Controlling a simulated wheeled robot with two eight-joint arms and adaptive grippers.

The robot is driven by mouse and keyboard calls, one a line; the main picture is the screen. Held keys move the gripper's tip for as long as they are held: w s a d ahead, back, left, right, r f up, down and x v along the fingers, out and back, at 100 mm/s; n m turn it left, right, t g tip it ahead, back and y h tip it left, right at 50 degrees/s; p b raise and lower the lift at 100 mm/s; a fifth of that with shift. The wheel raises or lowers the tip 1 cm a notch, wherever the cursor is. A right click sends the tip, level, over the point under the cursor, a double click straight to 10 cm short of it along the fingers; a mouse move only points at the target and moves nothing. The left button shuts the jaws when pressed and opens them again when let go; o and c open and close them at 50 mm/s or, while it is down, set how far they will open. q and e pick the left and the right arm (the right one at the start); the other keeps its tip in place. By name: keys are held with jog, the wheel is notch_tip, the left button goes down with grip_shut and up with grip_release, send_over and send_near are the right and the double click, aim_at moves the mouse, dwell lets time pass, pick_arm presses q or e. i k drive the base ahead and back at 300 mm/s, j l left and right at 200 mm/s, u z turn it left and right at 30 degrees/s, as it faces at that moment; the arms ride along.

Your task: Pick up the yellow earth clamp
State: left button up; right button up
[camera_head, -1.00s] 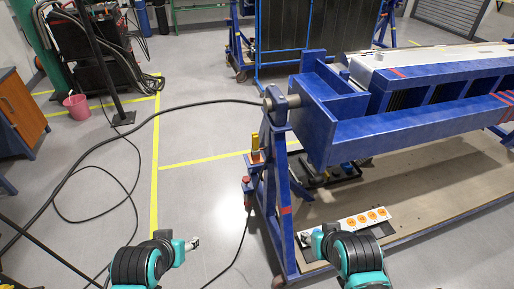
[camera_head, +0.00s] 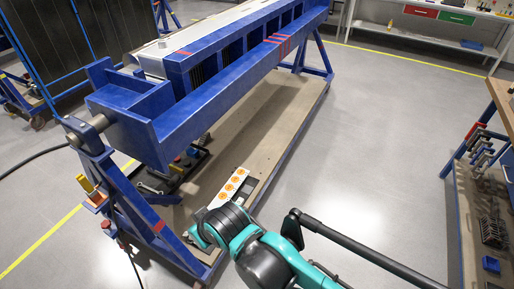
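A small yellow piece (camera_head: 86,184), which looks like the earth clamp, sits on a bracket at the upper part of the blue jig's near left leg. My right arm comes in from the bottom, and its gripper (camera_head: 189,237) points left beside the jig's base, well apart from the yellow piece. The fingers are small and partly hidden by my arm, so I cannot tell whether they are open or shut. My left gripper is out of view.
The blue rotary jig (camera_head: 215,95) stands on a wide base board (camera_head: 285,125). A red-topped piece (camera_head: 107,226) with a cable hangs on its near leg. A bench (camera_head: 502,100) with tools is at right. Open floor (camera_head: 375,150) lies between.

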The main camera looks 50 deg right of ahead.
aim_at(92, 193)
jog(key=z, duration=5.1)
jog(key=u, duration=5.1)
jog(key=z, duration=0.55)
jog(key=i+j+z, duration=0.15)
jog(key=j+z, duration=0.2)
jog(key=i+j+z, duration=0.15)
jog(key=j+z, duration=0.55)
jog(key=i+l, duration=0.05)
